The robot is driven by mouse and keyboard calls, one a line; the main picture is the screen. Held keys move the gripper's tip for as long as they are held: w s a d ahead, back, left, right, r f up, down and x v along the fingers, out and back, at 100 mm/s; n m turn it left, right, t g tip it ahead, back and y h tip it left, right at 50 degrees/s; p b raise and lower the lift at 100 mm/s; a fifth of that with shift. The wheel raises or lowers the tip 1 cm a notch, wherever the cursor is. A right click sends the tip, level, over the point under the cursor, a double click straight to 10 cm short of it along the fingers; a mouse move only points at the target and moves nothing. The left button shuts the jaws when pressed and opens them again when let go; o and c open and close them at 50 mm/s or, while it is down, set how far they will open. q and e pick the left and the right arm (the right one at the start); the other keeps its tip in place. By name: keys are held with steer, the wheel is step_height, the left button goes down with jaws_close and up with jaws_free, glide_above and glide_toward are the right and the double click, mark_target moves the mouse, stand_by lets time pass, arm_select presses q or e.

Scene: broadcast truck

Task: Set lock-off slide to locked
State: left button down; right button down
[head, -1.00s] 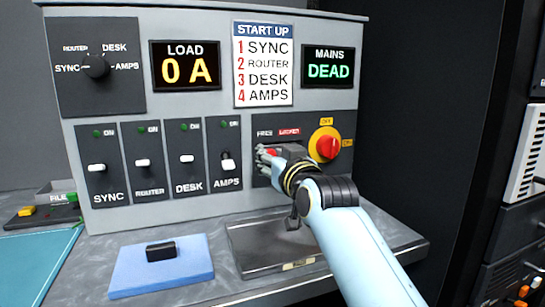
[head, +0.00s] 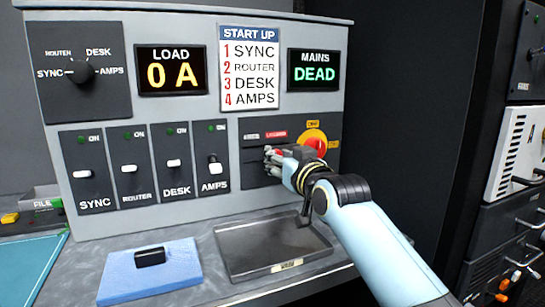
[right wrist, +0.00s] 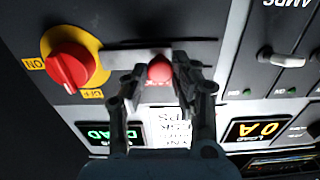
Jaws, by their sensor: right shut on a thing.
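The lock-off slide shows as a red knob (right wrist: 160,70) in a dark slot of the panel in the right wrist view. My right gripper (right wrist: 160,78) is shut on it, with a finger on either side. In the head view the right gripper (head: 273,162) reaches the panel just below the red LOCKED label (head: 277,134), right of the FREE label (head: 251,136). The gripper hides most of the slide there. Whether the knob is at the very end of its slot is hard to tell. My left gripper is not in view.
A red rotary switch (head: 318,146) on a yellow plate sits close right of the gripper. The AMPS slider (head: 214,168) is to the left. A grey tray (head: 235,262) and a blue pad (head: 120,277) with a black block lie on the counter below.

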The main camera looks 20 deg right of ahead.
steer(key=c, duration=1.4)
jaws_free()
steer(key=shift+d, duration=0.1)
steer(key=o, duration=0.3)
steer(key=shift+d, duration=0.15)
steer(key=shift+o, duration=0.2)
steer(key=shift+s, duration=0.15)
steer(key=s, duration=1.1)
steer(key=shift+s+d, duration=0.15)
steer(key=shift+s, duration=0.25)
